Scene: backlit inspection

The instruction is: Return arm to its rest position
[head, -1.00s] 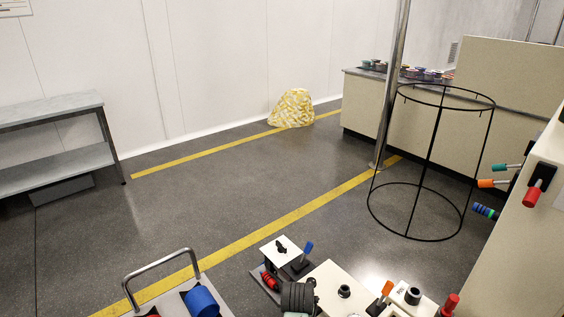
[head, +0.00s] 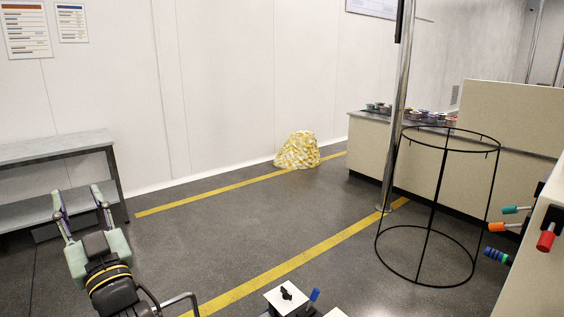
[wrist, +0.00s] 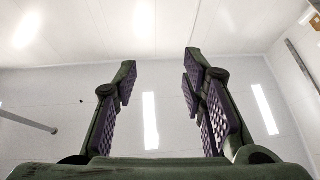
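My gripper (head: 79,212) is at the lower left of the head view, raised in front of the grey bench, with its fingers pointing up. In the wrist view its two fingers (wrist: 160,82) stand wide apart with nothing between them. The gripper is open and empty. The wrist view looks up past the fingers at the white wall and ceiling with bright light strips.
A grey two-level bench (head: 55,150) stands behind my gripper at left. A black wire ring frame (head: 432,213) stands at right near a steel pole (head: 397,130). A yellow-white bundle (head: 297,150) lies by the wall. The floor between the yellow lines is clear.

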